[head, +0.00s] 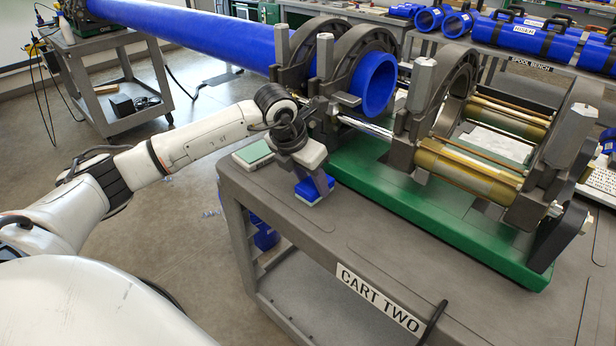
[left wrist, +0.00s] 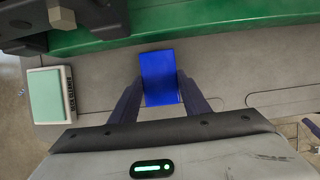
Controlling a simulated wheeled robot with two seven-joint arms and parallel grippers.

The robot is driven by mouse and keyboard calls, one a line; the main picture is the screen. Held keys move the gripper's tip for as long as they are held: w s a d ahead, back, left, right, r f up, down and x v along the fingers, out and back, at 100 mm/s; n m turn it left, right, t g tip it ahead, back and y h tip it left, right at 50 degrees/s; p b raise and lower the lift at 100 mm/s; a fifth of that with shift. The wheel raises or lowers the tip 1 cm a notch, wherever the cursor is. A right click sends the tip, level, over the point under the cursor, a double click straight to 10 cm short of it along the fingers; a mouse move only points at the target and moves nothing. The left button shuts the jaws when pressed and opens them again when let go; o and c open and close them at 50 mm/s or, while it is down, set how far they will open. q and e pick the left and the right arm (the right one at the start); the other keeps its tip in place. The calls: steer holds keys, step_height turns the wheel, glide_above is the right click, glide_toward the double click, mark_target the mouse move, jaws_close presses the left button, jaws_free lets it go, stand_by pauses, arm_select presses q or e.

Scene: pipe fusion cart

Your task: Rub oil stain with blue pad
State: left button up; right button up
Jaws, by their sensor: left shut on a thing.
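My left gripper (head: 312,178) is over the near left part of the cart top, in front of the green machine base. It is shut on the blue pad (head: 314,189), which shows below the fingers. In the left wrist view the blue pad (left wrist: 159,78) sits between the two fingertips (left wrist: 160,95), close to the cart surface. I cannot tell whether the pad touches the cart. No oil stain can be made out; the pad and gripper may hide it. My right gripper is not in view.
A pale green pad in a labelled tray (left wrist: 45,95) lies left of the blue pad on the cart (head: 400,255). The green base (head: 440,215) carries grey clamps and a long blue pipe (head: 200,35). The cart top in front of the base is clear.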

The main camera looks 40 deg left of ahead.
arm_select(q)
steer(key=shift+d, duration=0.9)
steer(key=shift+r+p, duration=0.3)
steer(key=shift+p, duration=0.15)
step_height(320, 180, up, 2)
steer(key=shift+r+p, duration=1.95)
steer(key=shift+r, duration=0.8)
